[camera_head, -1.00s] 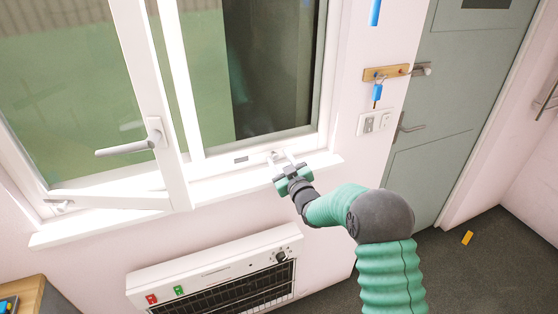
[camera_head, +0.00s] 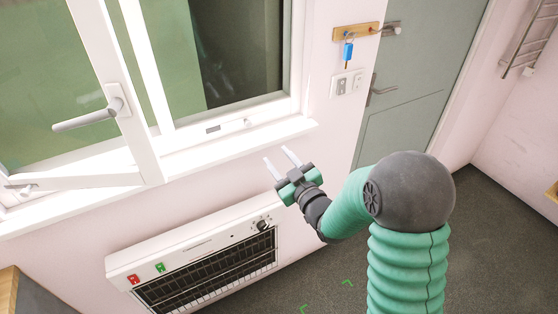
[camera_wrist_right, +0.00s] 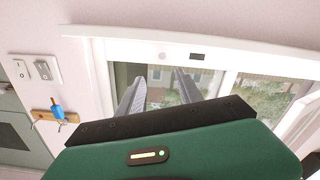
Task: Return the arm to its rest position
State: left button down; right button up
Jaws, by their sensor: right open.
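My right arm comes up from the bottom right in the head view. My right gripper (camera_head: 281,162) is open and empty, in front of the wall just below the window sill (camera_head: 240,143). Its two pale fingers point up and to the left, apart from each other. In the right wrist view the fingers (camera_wrist_right: 160,92) stand spread with nothing between them, facing the window (camera_wrist_right: 225,85). My left gripper does not show in either view.
An open window sash (camera_head: 115,95) with a white handle (camera_head: 90,115) stands left. A white heater (camera_head: 200,255) hangs below the sill. A key rack (camera_head: 355,31) with a blue-tagged key (camera_head: 348,52) and a grey door (camera_head: 420,90) are right. Carpet (camera_head: 490,240) is clear.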

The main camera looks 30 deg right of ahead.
dwell(0.3)
jog(key=s+a+f+m+g+h, duration=0.1)
jog(key=s+a+f+m+g, duration=0.15)
jog(key=s+f+g, duration=0.5)
jog(key=s+a+f+g, duration=0.3)
jog(key=s+f+g, duration=0.1)
jog(key=s, duration=0.4)
jog(key=s+a+f+m+g, duration=0.1)
jog(key=s+a+f+g, duration=0.2)
jog(key=s, duration=0.5)
jog(key=shift+s+f+g, duration=0.15)
jog(key=shift+f+g, duration=0.3)
jog(key=shift+f, duration=0.15)
jog(key=shift+m, duration=0.25)
dwell(0.7)
